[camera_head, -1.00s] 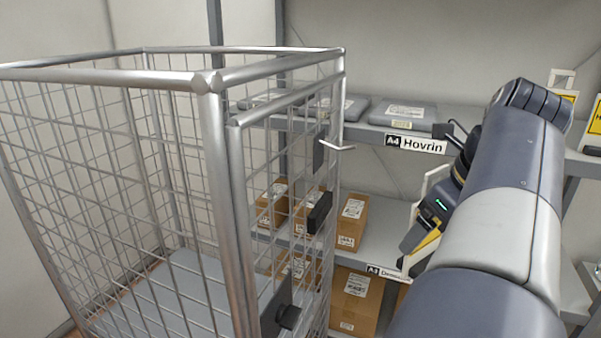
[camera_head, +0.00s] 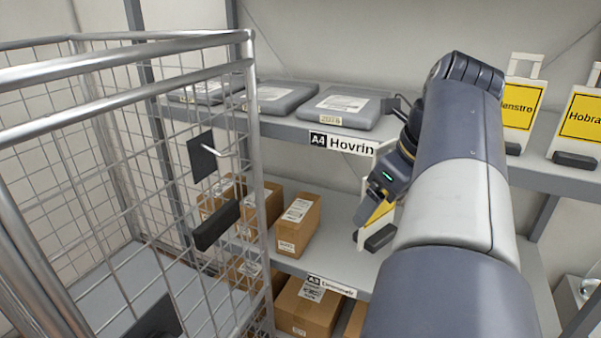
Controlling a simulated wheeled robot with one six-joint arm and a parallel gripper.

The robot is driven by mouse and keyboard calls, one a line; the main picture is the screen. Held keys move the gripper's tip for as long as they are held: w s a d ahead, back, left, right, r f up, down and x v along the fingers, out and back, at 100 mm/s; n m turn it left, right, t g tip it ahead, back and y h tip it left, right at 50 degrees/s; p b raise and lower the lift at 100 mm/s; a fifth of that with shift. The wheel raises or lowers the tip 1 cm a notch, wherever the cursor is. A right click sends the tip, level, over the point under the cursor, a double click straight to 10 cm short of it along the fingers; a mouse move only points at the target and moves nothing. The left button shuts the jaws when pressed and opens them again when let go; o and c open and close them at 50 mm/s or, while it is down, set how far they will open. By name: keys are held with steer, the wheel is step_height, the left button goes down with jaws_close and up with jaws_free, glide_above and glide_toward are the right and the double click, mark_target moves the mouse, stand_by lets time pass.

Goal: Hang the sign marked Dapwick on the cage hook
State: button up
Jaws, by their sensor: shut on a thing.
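My gripper (camera_head: 383,190) is shut on a sign (camera_head: 379,238) with a white frame, a yellow face and a dark foot. The sign hangs upright in front of the shelf rack. My arm hides much of it, and its name cannot be read. The cage hook (camera_head: 212,150) is a thin light rod on a dark plate (camera_head: 201,158) on the wire cage (camera_head: 250,100), at left. The gripper and sign are to the right of the hook, clearly apart from it.
Two more yellow signs, one ending "enstro" (camera_head: 522,108) and one starting "Hobra" (camera_head: 582,122), stand on the upper shelf (camera_head: 545,165) at right. Grey parcels (camera_head: 345,106) lie on that shelf, left of my arm. Brown boxes (camera_head: 298,226) stand on the lower shelves.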

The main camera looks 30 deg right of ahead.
steer(key=w+a+f+n, duration=0.1)
steer(key=w+a, duration=0.6)
steer(key=a, duration=0.3)
steer(key=w+a+f+n+y, duration=0.1)
steer(key=w+a, duration=0.7)
steer(key=a, duration=0.1)
steer(key=shift+a, duration=0.4)
stand_by(0.9)
stand_by(0.5)
steer(key=o, duration=1.4)
steer(key=shift+o, duration=0.2)
steer(key=shift+r, duration=0.1)
